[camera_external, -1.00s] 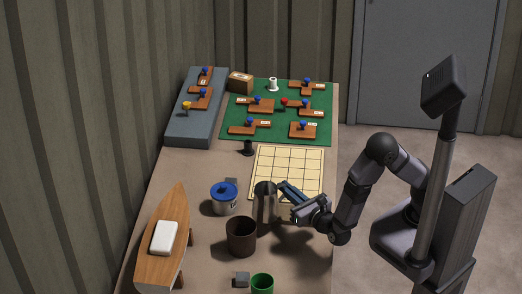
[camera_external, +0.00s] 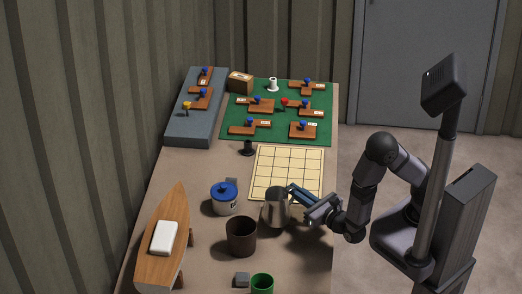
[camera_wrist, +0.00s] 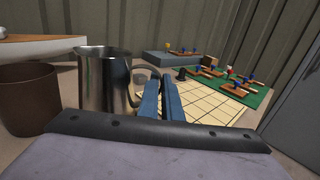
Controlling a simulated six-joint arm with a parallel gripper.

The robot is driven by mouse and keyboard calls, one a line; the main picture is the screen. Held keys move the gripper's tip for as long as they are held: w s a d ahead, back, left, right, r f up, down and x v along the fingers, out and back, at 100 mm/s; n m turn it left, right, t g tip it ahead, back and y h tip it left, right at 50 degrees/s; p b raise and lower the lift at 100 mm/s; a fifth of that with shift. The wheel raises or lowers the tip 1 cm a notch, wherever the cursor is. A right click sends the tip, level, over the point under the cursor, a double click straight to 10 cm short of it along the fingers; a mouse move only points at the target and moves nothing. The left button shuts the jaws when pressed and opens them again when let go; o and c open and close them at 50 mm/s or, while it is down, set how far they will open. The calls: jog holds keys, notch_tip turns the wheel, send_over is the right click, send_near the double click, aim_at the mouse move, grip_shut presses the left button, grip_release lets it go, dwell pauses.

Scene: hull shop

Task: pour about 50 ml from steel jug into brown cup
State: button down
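The steel jug (camera_external: 276,212) is a shiny metal pitcher, standing about upright on the near side of the yellow grid board. In the wrist view the jug (camera_wrist: 103,82) is left of my fingers, with its handle towards them. My gripper (camera_external: 290,189) is at the handle; in the wrist view the blue fingers (camera_wrist: 160,98) are close together on it. I cannot tell whether the jug's base touches the table. The brown cup (camera_external: 241,238) stands to the left and nearer, apart from the jug; it also shows in the wrist view (camera_wrist: 28,100). The contents of both are hidden.
A white pot with a blue lid (camera_external: 224,200) stands left of the jug. A green cup (camera_external: 262,284) and a small grey block (camera_external: 242,279) are at the near edge. A wooden boat hull (camera_external: 165,265) lies at left. The grid board (camera_external: 287,160) is clear.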

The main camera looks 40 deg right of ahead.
aim_at(289, 189)
jog(key=shift+a+r+n+p, duration=0.6)
jog(key=shift+n+p, duration=0.3)
jog(key=shift+p, duration=0.25)
jog(key=shift+a+r+n+p, duration=0.25)
jog(key=shift+a+n+p, duration=0.6)
jog(key=shift+n+p, duration=0.15)
jog(key=a+r+n+p, duration=0.7)
jog(key=r+n+p, duration=0.2)
jog(key=p, duration=0.3)
jog(key=shift+s+a+r, duration=0.15)
jog(key=shift+a+r, duration=0.05)
jog(key=shift+a, duration=0.2)
jog(key=shift+a+n, duration=0.3)
jog(key=shift+n, duration=0.1)
jog(key=shift+a+r+n+p, duration=0.15)
jog(key=shift+a+n+p, duration=0.35)
jog(key=shift+a+p, duration=0.2)
jog(key=shift+a+r+n+h+p, duration=0.15)
jog(key=shift+a+r+n+p, duration=0.2)
jog(key=shift+a, duration=0.3)
jog(key=shift+a+r+n+h+p, duration=0.1)
jog(key=shift+a+n+h+p, duration=0.05)
jog(key=shift+a+n+p, duration=0.4)
